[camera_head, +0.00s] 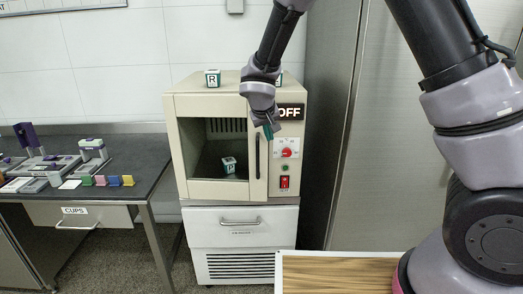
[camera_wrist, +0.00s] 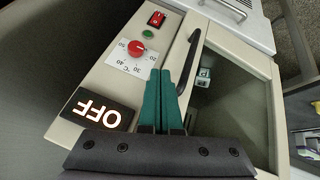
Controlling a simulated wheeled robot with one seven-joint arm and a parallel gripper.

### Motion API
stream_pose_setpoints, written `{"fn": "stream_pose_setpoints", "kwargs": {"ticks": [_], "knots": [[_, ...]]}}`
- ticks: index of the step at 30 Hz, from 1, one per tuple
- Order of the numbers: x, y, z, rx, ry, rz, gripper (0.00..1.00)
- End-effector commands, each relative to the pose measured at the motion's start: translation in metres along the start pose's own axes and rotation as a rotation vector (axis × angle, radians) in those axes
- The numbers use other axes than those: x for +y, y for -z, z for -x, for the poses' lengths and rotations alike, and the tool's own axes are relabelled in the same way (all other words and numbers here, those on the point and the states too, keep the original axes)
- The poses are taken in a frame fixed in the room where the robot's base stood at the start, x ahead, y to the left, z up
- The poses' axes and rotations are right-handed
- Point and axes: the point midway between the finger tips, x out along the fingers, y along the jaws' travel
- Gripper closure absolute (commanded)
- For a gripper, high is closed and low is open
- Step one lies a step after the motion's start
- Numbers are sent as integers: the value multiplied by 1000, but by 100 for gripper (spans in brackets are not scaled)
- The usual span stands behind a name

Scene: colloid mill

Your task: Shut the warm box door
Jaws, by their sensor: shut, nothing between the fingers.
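The warm box (camera_head: 292,160) is a cream cabinet whose door (camera_head: 212,188) has a dark window and a black vertical handle (camera_head: 257,155) on its right side. The door looks about flush with the cabinet front; I cannot tell if a small gap remains. The handle also shows in the wrist view (camera_wrist: 190,62). My gripper (camera_head: 268,131) is in front of the cabinet, by the right side of the handle. Its teal fingers (camera_wrist: 160,76) are together and empty. In the wrist view they overlap the handle's near end; whether they touch it is unclear.
A marked cube (camera_head: 228,164) shows through the window. Another cube (camera_head: 212,78) stands on top. The control side has an OFF display (camera_head: 289,112), a red dial (camera_head: 287,152) and a red switch (camera_head: 284,182). A drawer unit (camera_head: 240,228) is below, a bench (camera_head: 145,165) at left.

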Motion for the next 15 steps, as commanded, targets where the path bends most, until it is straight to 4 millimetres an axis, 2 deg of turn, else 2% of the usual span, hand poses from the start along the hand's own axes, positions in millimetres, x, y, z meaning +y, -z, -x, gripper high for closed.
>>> {"fn": "stream_pose_setpoints", "kwargs": {"ticks": [3, 9, 12, 15], "knots": [[-26, -3, 20, -71, 23, -232, 100], [-61, -12, 44, -187, 61, -486, 100], [-68, -15, 44, -209, 67, -524, 100], [-69, -17, 34, -212, 65, -527, 100]]}}
